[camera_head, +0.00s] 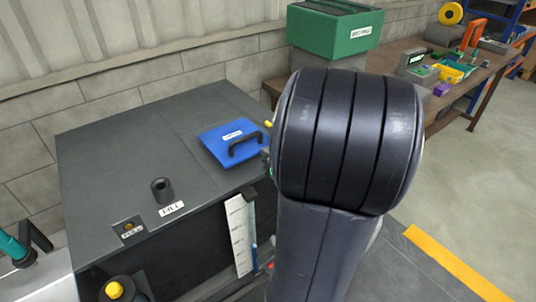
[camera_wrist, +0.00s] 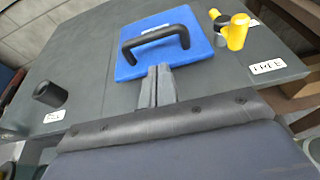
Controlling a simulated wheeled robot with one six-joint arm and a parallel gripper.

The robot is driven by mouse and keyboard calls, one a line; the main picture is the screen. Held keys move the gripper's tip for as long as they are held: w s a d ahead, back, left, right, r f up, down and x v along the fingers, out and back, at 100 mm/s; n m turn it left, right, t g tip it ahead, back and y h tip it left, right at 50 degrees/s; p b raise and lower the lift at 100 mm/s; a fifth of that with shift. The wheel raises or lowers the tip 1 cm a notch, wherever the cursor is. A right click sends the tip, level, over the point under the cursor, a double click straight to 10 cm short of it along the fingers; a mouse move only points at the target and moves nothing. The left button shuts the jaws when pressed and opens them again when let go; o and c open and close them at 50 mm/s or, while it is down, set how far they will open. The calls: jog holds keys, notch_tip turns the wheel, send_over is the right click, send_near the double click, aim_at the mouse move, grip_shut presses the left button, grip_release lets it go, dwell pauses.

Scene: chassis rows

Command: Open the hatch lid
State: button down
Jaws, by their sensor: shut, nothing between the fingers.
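The hatch lid is a blue square plate (camera_head: 222,150) with a black arched handle (camera_head: 245,142) and a white label. It lies flat on top of a dark grey cabinet (camera_head: 110,150). In the wrist view the blue lid (camera_wrist: 165,65) is ahead, with its handle (camera_wrist: 155,38) beyond my fingertips. My gripper (camera_wrist: 157,70) is shut and empty, its fingertips overlapping the lid's near edge in the picture; I cannot tell whether they touch it. In the head view my arm hides the gripper.
A black filler neck (camera_head: 162,190) stands on the cabinet by a label. A yellow valve knob (camera_wrist: 238,30) sits right of the lid in the wrist view. A green box (camera_head: 335,32) stands behind. A workbench (camera_head: 475,72) with tools is at the right, beside open floor.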

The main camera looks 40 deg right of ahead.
jog(key=x, duration=0.7)
jog(key=shift+r, duration=0.15)
